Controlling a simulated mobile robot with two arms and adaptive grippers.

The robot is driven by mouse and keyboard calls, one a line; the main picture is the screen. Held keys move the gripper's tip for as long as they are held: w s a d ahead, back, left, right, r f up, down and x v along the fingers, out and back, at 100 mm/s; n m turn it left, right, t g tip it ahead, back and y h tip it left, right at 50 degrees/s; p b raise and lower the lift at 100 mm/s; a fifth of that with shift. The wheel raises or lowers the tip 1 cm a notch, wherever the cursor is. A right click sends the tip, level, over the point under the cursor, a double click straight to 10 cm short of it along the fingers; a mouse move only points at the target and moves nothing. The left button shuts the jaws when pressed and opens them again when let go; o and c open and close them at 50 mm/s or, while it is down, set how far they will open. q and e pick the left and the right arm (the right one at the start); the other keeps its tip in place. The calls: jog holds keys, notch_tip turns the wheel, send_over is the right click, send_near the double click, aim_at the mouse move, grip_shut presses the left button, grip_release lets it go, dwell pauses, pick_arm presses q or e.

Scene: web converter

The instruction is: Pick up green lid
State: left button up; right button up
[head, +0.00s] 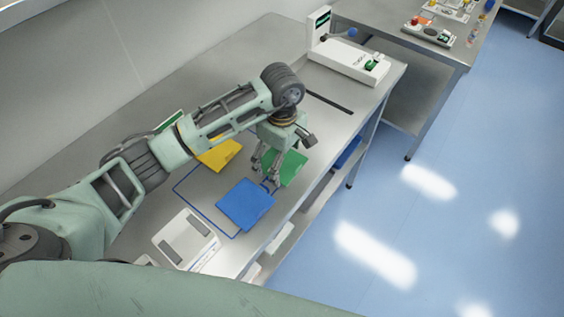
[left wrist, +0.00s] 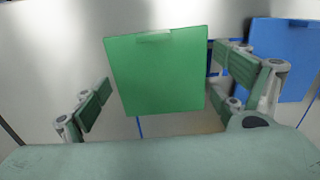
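The green lid (head: 291,168) is a flat square on the metal table, partly hidden by my left gripper in the head view. In the left wrist view the green lid (left wrist: 157,75) lies between the spread fingers, with a small tab at its top edge. My left gripper (head: 268,172) is above the lid's near-left side in the head view. In the left wrist view the left gripper (left wrist: 165,90) is open, with gaps between its fingers and the lid's sides. My right gripper is not in view.
A blue lid (head: 246,205) lies close to the green one. A yellow lid (head: 219,153) lies behind my left arm. A white scale-like device (head: 186,240) stands at the near end.

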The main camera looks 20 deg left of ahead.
pick_arm(q)
jog(key=c, duration=0.5)
jog(key=shift+c, duration=0.2)
